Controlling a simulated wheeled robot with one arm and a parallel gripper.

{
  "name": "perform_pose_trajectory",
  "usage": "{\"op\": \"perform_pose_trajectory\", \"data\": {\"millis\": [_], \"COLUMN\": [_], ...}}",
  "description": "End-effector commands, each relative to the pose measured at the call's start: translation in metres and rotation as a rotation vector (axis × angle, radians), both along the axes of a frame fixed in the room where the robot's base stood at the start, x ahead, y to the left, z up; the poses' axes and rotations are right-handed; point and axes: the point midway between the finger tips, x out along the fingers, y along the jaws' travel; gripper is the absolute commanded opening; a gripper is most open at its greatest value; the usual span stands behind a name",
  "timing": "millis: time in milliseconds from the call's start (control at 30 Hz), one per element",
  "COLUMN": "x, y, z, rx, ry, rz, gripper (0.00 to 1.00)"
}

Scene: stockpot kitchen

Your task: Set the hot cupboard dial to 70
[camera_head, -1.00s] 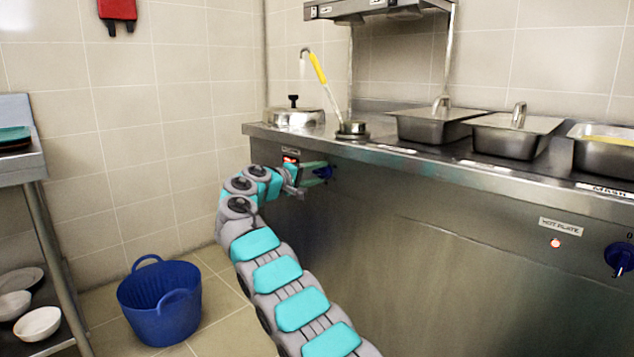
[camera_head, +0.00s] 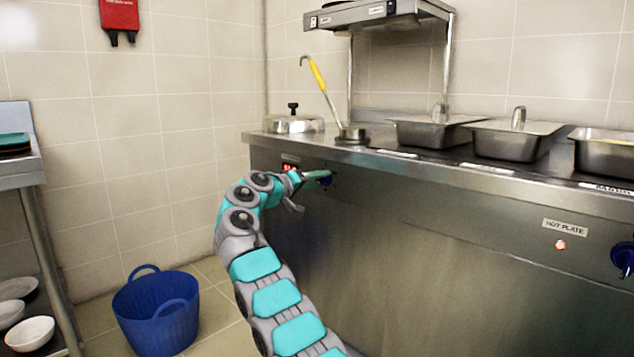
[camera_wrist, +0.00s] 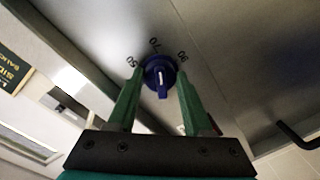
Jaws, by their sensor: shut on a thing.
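The hot cupboard dial is a blue knob (camera_wrist: 160,77) on the steel front panel, with 50, 70 and 90 printed around it in the wrist view. Its short white line lies roughly along the direction of the 70, though the exact reading is hard to tell. My gripper (camera_wrist: 160,74) has its green fingers on either side of the knob, shut on it. In the head view my gripper (camera_head: 316,175) is at the panel's left end and hides most of the dial (camera_head: 326,181).
The hot plate dial (camera_head: 623,259) and its red light (camera_head: 560,245) are at the right. A ladle (camera_head: 321,80), a lidded pot (camera_head: 293,123) and steel pans (camera_head: 430,132) are on the counter. A blue tub (camera_head: 157,318) stands on the floor.

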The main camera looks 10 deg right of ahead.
Motion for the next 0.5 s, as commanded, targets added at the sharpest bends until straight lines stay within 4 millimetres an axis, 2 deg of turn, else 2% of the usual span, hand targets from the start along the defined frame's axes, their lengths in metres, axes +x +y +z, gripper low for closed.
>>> {"op": "perform_pose_trajectory", "data": {"millis": [233, 267, 500], "x": [0.0001, 0.0002, 0.0002], "y": [-0.0023, -0.0023, -0.0012], "z": [-0.0037, -0.0035, -0.0021], "rx": [0.003, 0.003, 0.001], "ry": [0.006, 0.006, 0.003], "rz": [-0.005, -0.005, -0.003], "gripper": [0.0, 0.53, 0.8]}}
